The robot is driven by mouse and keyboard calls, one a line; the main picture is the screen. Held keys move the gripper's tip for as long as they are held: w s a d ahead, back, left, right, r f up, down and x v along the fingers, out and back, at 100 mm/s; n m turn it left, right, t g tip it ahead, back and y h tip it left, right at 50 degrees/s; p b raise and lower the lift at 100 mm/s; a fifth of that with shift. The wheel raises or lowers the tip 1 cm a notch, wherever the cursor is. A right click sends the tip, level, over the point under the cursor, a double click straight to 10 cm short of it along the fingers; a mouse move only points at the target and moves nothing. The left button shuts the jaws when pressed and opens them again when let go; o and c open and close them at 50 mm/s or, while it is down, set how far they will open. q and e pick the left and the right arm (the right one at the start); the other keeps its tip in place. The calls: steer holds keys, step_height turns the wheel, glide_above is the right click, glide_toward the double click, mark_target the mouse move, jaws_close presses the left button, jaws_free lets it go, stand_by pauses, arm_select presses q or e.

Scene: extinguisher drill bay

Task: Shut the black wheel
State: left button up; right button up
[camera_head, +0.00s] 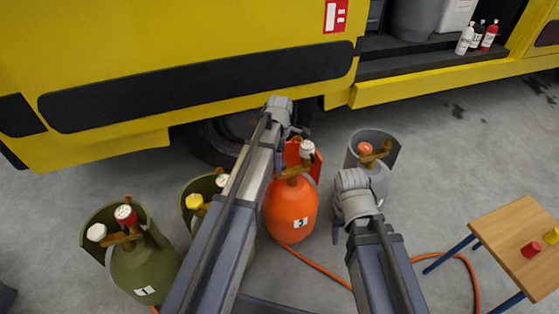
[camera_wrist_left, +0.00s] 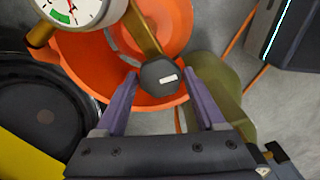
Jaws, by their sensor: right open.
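The black wheel (camera_wrist_left: 159,78), a many-sided knob with a white mark, sits on a brass valve over the orange bottle (camera_wrist_left: 175,20) in the left wrist view. My left gripper (camera_wrist_left: 161,77) is open, with one purple finger on each side of the wheel and the tips beside it; I cannot tell whether they touch it. In the head view the orange bottle (camera_head: 291,211) bears a label 2, and the wheel is hidden by my left arm and gripper. My right gripper (camera_head: 336,229) is open and points down beside the grey bottle (camera_head: 379,180).
A green bottle (camera_head: 145,272) labelled 1 stands at left, with another green bottle (camera_head: 206,185) partly behind my left arm. A yellow truck (camera_head: 200,45) is behind them. A wooden table (camera_head: 505,236) stands at right. An orange hose (camera_head: 320,270) crosses the floor.

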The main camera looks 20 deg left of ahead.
arm_select(q)
steer(key=c, duration=0.9)
steer(key=shift+c, duration=0.2)
